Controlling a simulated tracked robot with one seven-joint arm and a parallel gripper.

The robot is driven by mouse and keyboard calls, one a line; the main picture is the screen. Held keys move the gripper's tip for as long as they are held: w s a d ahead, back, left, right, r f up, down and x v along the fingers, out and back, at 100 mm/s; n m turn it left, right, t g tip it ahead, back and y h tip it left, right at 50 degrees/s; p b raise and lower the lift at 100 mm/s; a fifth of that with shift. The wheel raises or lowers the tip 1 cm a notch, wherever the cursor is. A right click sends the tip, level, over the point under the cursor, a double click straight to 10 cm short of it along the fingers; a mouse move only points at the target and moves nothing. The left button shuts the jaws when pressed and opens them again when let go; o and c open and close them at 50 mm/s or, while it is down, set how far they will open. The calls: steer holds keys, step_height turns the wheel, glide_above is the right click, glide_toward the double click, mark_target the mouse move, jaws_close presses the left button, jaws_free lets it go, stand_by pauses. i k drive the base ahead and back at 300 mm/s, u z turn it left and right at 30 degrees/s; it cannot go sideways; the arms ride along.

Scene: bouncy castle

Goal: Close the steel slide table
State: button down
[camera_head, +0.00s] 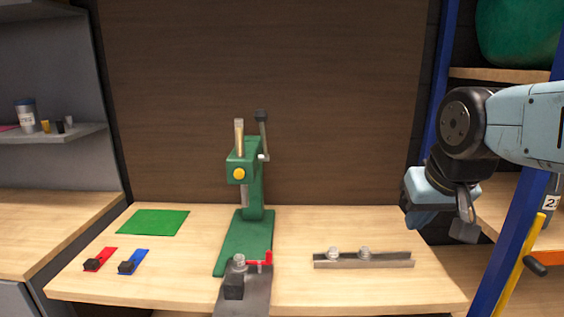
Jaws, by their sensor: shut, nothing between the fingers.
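A green press (253,185) stands upright in the middle of the wooden table. A dark grey steel slide table (258,288) sticks out from the front of its base and reaches past the bottom of the picture. A black block (233,286), a silver knob and a red piece (262,259) sit on the slide table. My gripper (464,232) is at the right, above the table's right edge, pointing down. It is shut and empty, well apart from the slide table.
A metal rail (390,263) with two silver knobs lies right of the press. A green sheet (153,222), a red piece (99,258) and a blue piece (133,261) lie at left. Blue shelf posts (515,235) stand at the right.

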mark_target(246, 293)
steer(key=u, duration=1.05)
steer(key=k, duration=0.75)
steer(key=u, duration=0.2)
steer(key=i, duration=0.5)
steer(key=z, duration=0.1)
